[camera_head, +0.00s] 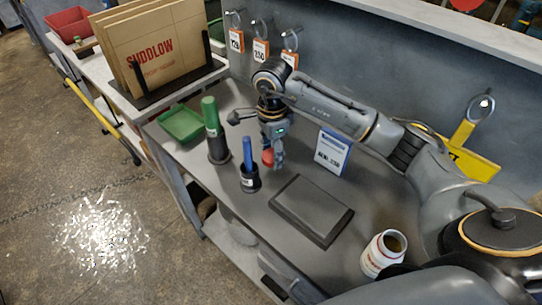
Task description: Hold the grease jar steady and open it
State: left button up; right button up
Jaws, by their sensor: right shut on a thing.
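The grease jar (372,262) is white with red lettering and stands at the front right of the bench. Its top is open and something brown shows inside. My right gripper (273,160) is well away from the jar, at the back left beyond the dark flat pad. It points down and is shut on a small round red thing (267,157), which looks like a lid. Whether the red thing touches the bench is hard to tell. My left gripper is not in view, and nothing visible is holding the jar.
A dark flat pad (311,210) lies mid-bench. A blue-handled tool in a cup (249,180), a green-topped cylinder (216,146) and a green tray (181,124) stand left of the gripper. A blue-white card (332,152) stands behind. Cardboard sheets (165,45) are at the back left.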

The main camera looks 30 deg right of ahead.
aim_at(270, 149)
jog(key=w+f, duration=0.2)
jog(key=shift+d+f, duration=0.3)
jog(key=shift+f, duration=0.05)
notch_tip(270, 149, down, 2)
jog(key=shift+f+p, duration=0.1)
jog(key=shift+p, duration=0.9)
jog(key=shift+f, duration=0.35)
jog(key=shift+f, duration=0.1)
jog(key=shift+f+b, duration=0.15)
jog(key=shift+b, duration=0.2)
jog(key=o, duration=1.3)
